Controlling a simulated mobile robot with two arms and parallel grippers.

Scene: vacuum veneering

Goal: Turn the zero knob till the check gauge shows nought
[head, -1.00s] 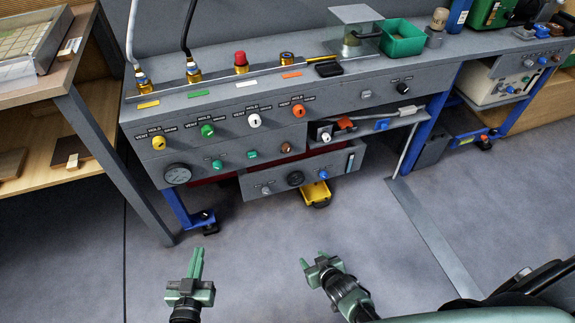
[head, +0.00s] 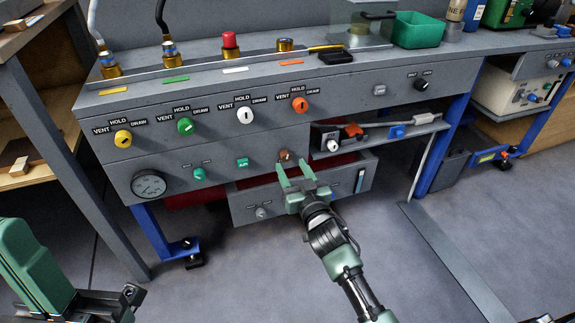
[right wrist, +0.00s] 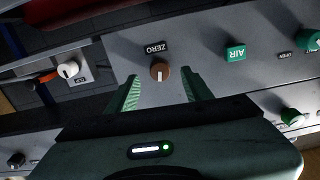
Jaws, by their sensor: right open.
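The zero knob (head: 285,155) is a small brown knob on the grey cabinet front. In the right wrist view the knob (right wrist: 160,71) sits under a "ZERO" label, its pale mark roughly upright. My right gripper (head: 293,172) is open just in front of it; its green fingers stand either side of the knob in the wrist view, with gaps and no visible contact. A round dial gauge (head: 149,184) is at the panel's left end; its reading is too small to tell. A second dial, on the lower drawer, is now hidden. My left gripper (head: 65,275) is large and cut off at lower left.
A green AIR button (right wrist: 235,51) and a green knob (head: 199,174) lie along the same panel. Yellow, green, white and orange valve knobs run above. The lower drawer (head: 245,208) juts out below my right gripper. An open bay with a white knob (head: 333,145) is to the right.

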